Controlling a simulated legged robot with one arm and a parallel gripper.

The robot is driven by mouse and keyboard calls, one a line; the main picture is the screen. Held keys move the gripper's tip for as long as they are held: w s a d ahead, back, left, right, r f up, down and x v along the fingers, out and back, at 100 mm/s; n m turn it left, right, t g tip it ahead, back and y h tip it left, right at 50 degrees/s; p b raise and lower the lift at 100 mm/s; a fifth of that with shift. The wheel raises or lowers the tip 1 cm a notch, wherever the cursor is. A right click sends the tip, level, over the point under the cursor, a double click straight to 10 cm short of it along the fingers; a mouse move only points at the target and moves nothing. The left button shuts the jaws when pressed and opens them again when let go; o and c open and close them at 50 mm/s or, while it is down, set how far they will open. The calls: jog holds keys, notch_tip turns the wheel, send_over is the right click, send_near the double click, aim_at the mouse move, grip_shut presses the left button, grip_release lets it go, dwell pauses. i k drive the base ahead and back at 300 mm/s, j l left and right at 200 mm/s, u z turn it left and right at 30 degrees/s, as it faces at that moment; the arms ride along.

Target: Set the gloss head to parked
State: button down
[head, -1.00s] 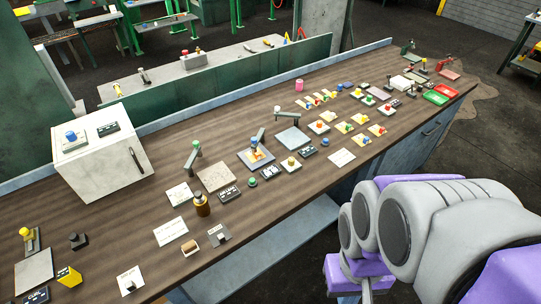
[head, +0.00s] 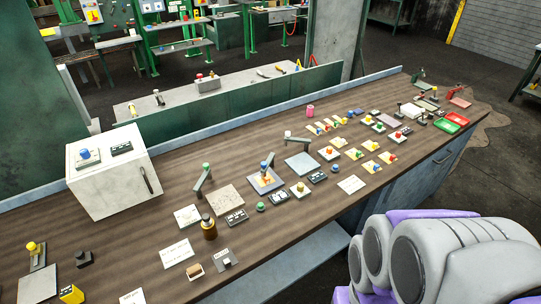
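I cannot tell which fitting is the gloss head, as the labels are too small to read. Several small swing-arm fittings stand mid-bench. One is a dark lever with a green knob (head: 205,172) beside a speckled square plate (head: 225,198). Another has a blue knob (head: 264,166) over a blue-grey plate with an orange and yellow patch. A third grey arm (head: 298,138) reaches over a plain grey plate (head: 301,162). My arm fills the lower right in grey and purple, in front of the bench. My gripper's fingers are not in view.
The long brown bench (head: 120,235) runs from lower left to upper right. A white box (head: 108,184) with a blue knob on top stands at left. A brown bottle (head: 209,228), label cards and several small buttons crowd the middle. Red and green trays (head: 457,118) lie at the far right.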

aim_at(265, 165)
jog(key=i+l+u, duration=0.2)
jog(key=i+u, duration=0.2)
jog(key=i+l+u, duration=0.35)
jog(key=i, duration=0.15)
